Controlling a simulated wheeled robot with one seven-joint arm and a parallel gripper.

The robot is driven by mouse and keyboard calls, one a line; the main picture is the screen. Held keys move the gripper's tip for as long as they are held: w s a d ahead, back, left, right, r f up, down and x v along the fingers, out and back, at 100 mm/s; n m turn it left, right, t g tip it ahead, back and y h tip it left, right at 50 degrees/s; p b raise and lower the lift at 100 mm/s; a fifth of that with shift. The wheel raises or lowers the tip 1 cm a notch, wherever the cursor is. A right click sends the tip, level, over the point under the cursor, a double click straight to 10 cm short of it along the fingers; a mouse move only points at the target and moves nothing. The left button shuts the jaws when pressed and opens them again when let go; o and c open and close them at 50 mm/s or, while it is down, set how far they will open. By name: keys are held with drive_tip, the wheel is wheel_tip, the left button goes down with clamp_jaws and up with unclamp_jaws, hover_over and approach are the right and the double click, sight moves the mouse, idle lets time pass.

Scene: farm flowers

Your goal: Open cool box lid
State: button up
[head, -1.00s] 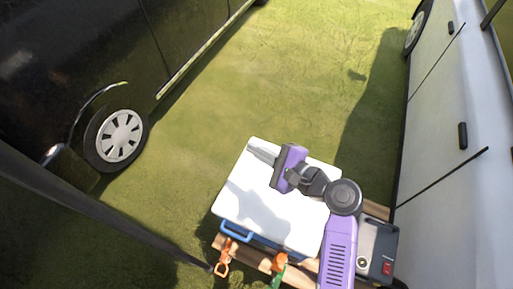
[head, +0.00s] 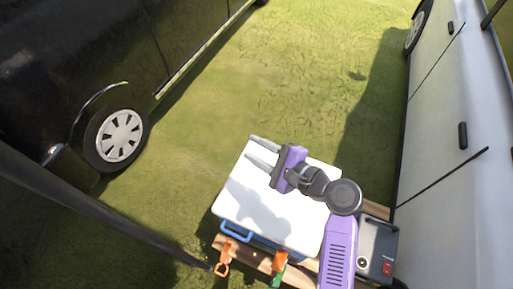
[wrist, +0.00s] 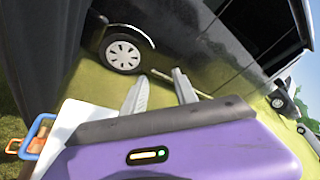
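The cool box has a white lid (head: 268,215) that lies flat and shut on a blue body, with a blue handle (head: 236,231) at its near left side. In the wrist view the white lid (wrist: 75,117) shows at the lower left with the blue handle (wrist: 34,133). My gripper (head: 252,150) is over the far left part of the lid, with its fingers pointing left past the far edge. The fingers are apart with nothing between them; they also show spread in the wrist view (wrist: 160,88). I cannot tell its exact height above the lid.
The box stands on a wooden surface (head: 250,257) with orange-handled tools (head: 222,262) in front and a dark grey device (head: 377,250) at right. A black vehicle (head: 75,60) is at left, a white van (head: 460,140) at right. Grass between them is open.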

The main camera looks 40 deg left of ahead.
drive_tip(key=shift+d, duration=0.1)
drive_tip(key=b+v, duration=0.1)
drive_tip(key=v, duration=0.6)
drive_tip(key=shift+d, duration=0.3)
drive_tip(key=shift+r, duration=0.1)
drive_tip(key=shift+c, duration=0.4)
